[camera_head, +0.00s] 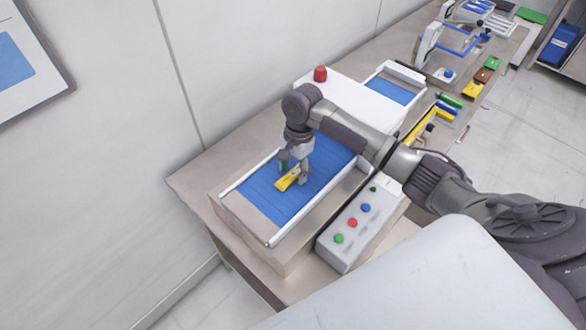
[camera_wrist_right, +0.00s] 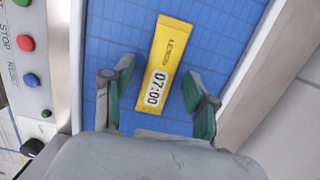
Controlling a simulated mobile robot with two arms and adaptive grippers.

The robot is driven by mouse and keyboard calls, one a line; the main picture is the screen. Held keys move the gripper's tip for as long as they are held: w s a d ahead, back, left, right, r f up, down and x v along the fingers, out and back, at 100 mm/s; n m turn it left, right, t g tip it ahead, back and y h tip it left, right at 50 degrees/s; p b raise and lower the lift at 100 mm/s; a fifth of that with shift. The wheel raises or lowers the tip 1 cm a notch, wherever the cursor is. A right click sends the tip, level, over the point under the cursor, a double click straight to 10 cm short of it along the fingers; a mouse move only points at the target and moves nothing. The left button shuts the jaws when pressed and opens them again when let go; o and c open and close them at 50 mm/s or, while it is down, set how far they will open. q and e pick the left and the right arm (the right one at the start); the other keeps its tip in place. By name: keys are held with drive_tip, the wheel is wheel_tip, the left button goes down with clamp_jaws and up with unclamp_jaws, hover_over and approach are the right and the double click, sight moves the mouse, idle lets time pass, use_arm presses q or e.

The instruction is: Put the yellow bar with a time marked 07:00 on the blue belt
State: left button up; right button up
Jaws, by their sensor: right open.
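The yellow bar (camera_wrist_right: 167,62) lies flat on the blue belt (camera_wrist_right: 225,32), with the label 07:00 readable in the right wrist view. It also shows in the head view (camera_head: 287,181), partly hidden by the gripper. The belt (camera_head: 262,197) runs between pale side rails. My right gripper (camera_head: 294,172) is over the bar, with one finger to each side of it. In the right wrist view its green-padded fingers (camera_wrist_right: 160,103) stand apart, with gaps between them and the bar. My left gripper is not in view.
A control box (camera_head: 352,226) with coloured buttons stands beside the belt. A red knob (camera_head: 320,74) sits on the white housing over the belt. Several coloured bars, among them a yellow one (camera_head: 473,90), lie farther along the table. The belt around the bar is clear.

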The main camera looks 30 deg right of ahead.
sight(297, 169)
drive_tip(key=shift+w+d+r, duration=0.1)
drive_tip(key=shift+r, duration=0.5)
wheel_tip(297, 169, up, 11)
drive_tip(key=d+b, duration=0.1)
drive_tip(key=b, duration=0.2)
drive_tip(key=shift+w+d, duration=0.2)
drive_tip(key=shift+d, duration=0.05)
